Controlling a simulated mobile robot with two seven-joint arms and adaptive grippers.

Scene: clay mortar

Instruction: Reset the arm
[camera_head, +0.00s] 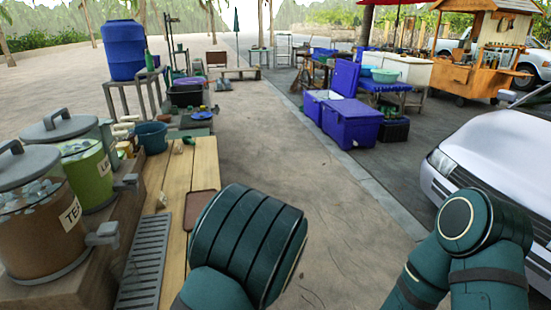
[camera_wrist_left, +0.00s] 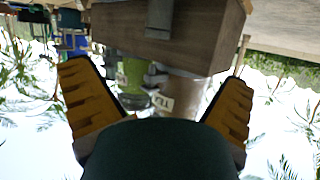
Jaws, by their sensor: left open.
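My left gripper (camera_wrist_left: 155,100) shows in the left wrist view, with two orange-and-black fingers spread wide apart and nothing between them. The drink dispensers and a wooden stand appear upside down beyond it. In the head view, a teal segment of my own arm (camera_head: 250,245) fills the lower middle, and another teal part of my own arm (camera_head: 470,240) is at the lower right. No gripper shows in the head view. My right gripper is out of sight.
Two labelled drink dispensers (camera_head: 45,220) stand on a wooden counter at the left, with a wooden bench (camera_head: 202,165) beside it. Blue coolers (camera_head: 350,122) stand further off. A white van (camera_head: 490,165) is at the right. The paved ground between is clear.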

